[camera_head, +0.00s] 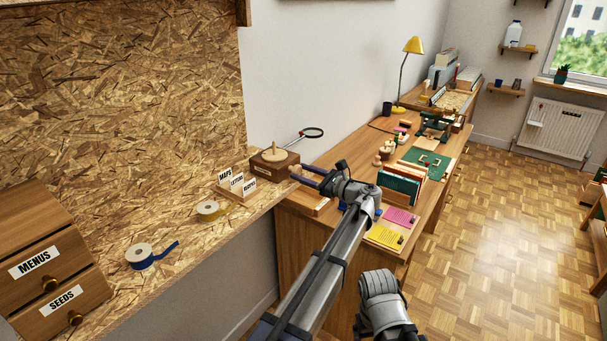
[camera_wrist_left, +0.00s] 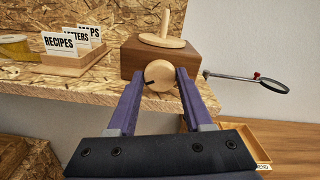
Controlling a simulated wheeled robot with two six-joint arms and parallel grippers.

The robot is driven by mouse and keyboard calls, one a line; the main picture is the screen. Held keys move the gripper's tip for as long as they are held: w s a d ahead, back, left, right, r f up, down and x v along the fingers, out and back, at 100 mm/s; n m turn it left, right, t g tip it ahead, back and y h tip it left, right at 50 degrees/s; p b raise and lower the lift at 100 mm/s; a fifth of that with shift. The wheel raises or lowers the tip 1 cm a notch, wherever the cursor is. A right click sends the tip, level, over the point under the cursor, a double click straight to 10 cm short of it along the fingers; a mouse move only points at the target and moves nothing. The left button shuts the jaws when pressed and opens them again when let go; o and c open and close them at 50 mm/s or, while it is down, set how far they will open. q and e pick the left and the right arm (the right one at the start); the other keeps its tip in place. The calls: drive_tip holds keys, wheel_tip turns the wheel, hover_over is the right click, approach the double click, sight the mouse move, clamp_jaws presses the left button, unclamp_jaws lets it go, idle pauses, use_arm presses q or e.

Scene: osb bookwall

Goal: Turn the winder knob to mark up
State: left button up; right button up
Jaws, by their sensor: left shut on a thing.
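The winder is a dark wooden box (camera_head: 268,168) with a pale spindle on top, standing at the end of the chipboard shelf; it also shows in the left wrist view (camera_wrist_left: 140,57). Its round pale knob (camera_wrist_left: 164,74) is on the front face. A short dark mark on the knob points left and slightly down. My left gripper (camera_head: 297,173) reaches in from the front, its two purple fingers shut on the knob from both sides, as the left wrist view (camera_wrist_left: 159,76) shows. In the head view the knob is mostly hidden by the fingers.
A card holder (camera_head: 236,190), a yellow tape roll (camera_head: 208,208) and a blue tape roll (camera_head: 140,254) sit left along the shelf. A magnifier (camera_head: 313,133) sticks out behind the box. A cluttered desk (camera_head: 322,231) stands right of it.

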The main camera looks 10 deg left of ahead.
use_arm(q)
clamp_jaws()
drive_tip(key=n, duration=0.5)
drive_tip(key=shift+s+n, duration=0.1)
drive_tip(key=shift+n, duration=0.3)
drive_tip(key=o, duration=1.1)
unclamp_jaws()
